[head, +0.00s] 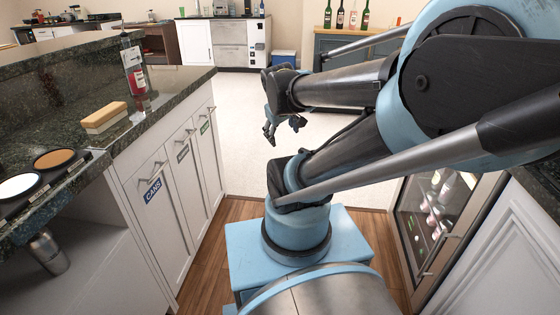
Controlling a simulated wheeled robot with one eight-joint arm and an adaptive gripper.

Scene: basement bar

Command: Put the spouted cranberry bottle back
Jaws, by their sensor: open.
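A clear bottle with red contents and a label (134,72) stands upright on the dark stone counter at the left, near the counter's edge. A thin spout seems to rise from its neck. It looks like the cranberry bottle, but I cannot read the label. My gripper (284,129) is open and empty over the aisle, well to the right of the bottle and apart from it. Part of the gripper is hidden behind my arm.
A wooden-backed brush or block (104,117) and a rimming tray (48,172) lie on the left counter. White cabinets (178,165) line its front. A glass-door bottle cooler (437,215) stands at right. Several bottles stand on a far cabinet (335,45). The middle floor is clear.

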